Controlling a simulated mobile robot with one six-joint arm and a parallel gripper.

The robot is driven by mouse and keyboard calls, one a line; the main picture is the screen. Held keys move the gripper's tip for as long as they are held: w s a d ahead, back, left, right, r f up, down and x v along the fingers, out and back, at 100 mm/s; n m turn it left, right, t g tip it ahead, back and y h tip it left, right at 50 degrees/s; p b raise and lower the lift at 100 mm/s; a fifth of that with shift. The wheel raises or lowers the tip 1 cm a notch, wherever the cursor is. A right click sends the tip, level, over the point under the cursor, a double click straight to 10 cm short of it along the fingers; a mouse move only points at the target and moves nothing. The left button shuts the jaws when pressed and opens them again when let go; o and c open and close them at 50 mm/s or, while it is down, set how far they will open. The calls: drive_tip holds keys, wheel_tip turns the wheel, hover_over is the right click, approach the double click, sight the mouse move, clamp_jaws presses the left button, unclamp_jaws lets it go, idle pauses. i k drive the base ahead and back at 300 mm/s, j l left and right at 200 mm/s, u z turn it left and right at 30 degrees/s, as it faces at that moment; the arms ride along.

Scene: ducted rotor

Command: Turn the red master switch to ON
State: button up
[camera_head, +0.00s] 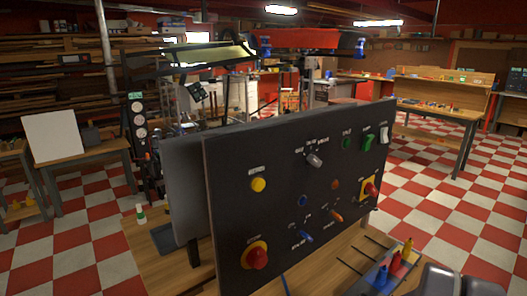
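A black upright control panel (240,190) stands on a wooden table in the middle of the view. On its right side a red knob on a yellow square plate (371,188) looks like the red master switch. Its label and the position it points to are too small to read. A second red knob, a round mushroom button on a yellow base (257,256), sits at the panel's lower left. My gripper's fingers do not show. Grey rounded shapes at the bottom right edge may be part of my arm, but I cannot tell.
The panel also carries a yellow button (258,185), a grey selector (314,159), a green switch (368,140), a white switch (384,134) and an orange lever (335,216). Coloured plugs (396,260) stand in front at the lower right.

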sight(370, 189)
drive_tip(key=i+l+u, duration=0.1)
drive_tip(key=l+u, duration=0.25)
drive_tip(key=l, duration=0.15)
drive_tip(key=l+u, duration=0.75)
drive_tip(key=l, duration=0.3)
